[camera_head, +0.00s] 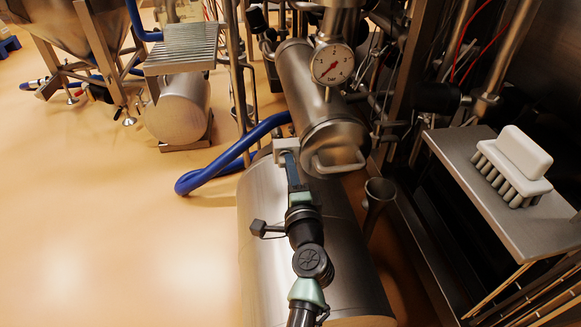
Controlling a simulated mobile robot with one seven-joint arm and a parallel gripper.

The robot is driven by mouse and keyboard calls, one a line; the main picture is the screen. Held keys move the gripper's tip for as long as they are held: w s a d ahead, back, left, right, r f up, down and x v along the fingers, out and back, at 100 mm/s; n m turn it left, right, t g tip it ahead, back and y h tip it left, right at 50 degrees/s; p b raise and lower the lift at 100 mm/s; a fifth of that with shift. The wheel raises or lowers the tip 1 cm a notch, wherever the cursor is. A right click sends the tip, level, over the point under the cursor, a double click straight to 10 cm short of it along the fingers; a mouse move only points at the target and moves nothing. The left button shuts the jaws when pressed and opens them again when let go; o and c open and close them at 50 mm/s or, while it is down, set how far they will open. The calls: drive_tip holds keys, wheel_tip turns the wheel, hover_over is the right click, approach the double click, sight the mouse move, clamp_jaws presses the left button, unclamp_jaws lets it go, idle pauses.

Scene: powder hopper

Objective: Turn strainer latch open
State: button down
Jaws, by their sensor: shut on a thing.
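The strainer (305,85) is a steel cylinder lying at a slant in the top middle, with a round end cap (333,136) towards me. A pale looped bar handle (340,163) shows across the cap's lower front. My gripper (287,146) is at the end of my arm, just left of the cap. It is shut, with its tips close against the strainer's left side. The latch part between the jaws is mostly hidden by my gripper, so its angle cannot be told.
A pressure gauge (333,65) sits on top of the strainer. A blue hose (225,163) loops left of my gripper. A large steel cylinder (262,235) lies below my arm. A white brush (514,165) rests on a metal shelf (530,222) at right. Floor at left is clear.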

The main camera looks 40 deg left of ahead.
drive_tip(key=shift+f, duration=0.1)
drive_tip(key=c, duration=1.1)
unclamp_jaws()
drive_tip(key=p+v, duration=0.3)
drive_tip(key=v, duration=1)
